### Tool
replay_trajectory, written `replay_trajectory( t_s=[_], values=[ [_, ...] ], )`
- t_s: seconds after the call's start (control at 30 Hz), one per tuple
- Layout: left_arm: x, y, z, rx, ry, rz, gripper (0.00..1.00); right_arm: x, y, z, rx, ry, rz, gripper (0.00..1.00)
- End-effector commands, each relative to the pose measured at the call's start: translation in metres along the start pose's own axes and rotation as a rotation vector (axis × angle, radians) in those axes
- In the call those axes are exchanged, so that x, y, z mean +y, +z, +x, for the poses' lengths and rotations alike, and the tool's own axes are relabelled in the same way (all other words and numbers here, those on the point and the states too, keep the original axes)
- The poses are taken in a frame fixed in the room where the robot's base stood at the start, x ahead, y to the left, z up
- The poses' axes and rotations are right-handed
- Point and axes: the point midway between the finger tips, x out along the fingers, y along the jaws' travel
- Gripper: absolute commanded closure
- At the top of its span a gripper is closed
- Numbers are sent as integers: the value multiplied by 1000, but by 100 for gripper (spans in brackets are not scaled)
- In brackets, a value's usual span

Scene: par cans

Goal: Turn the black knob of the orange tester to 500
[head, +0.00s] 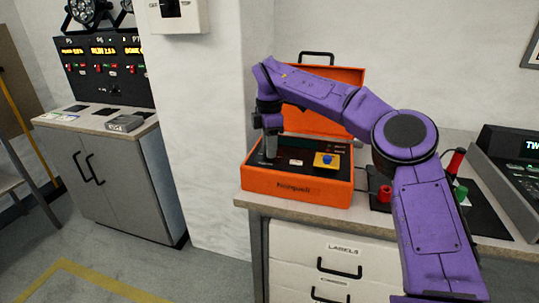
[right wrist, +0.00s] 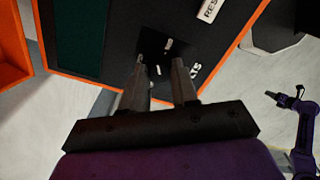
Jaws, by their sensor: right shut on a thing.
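The orange tester (head: 297,187) is an open case on the bench, with its lid (head: 345,76) raised at the back and a dark panel inside. My right gripper (head: 270,156) reaches down onto the left part of this panel. In the right wrist view, the fingers of my right gripper (right wrist: 159,88) stand on either side of the black knob (right wrist: 155,50), shut on it. Black on black makes the knob's outline hard to see, and a white mark shows near it. The scale numbers cannot be read. My left gripper (right wrist: 284,93) shows small at the right edge, its jaws unclear.
A blue button on a yellow base (head: 327,160) sits on the panel's right side. Red and green connectors and a console (head: 510,165) stand to the right on the bench. A grey cabinet (head: 110,170) with control gear stands at the left. The floor between is clear.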

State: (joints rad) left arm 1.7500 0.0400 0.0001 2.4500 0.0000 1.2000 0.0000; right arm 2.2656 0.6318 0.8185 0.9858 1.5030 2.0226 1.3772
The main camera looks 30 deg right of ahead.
Motion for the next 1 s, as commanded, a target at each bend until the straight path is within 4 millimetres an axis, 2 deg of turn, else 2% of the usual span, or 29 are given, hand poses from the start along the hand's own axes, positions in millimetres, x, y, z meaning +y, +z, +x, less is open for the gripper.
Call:
replay_trajectory(
  t_s=[0.03, 0.4, 0.7, 1.0],
  values=[
    [1, 4, 10, 0, 0, 0, 62, 0, 0, 6, 0, 1, 44, 100],
    [4, 16, 40, 0, 0, 0, 62, 0, 0, 5, -1, -1, 357, 100],
    [5, 21, 52, 0, 0, 0, 62, 0, 0, 3, -1, -3, 510, 100],
    [5, 23, 55, 0, 0, 0, 62, 0, 0, 2, -1, -3, 564, 100]
  ],
)
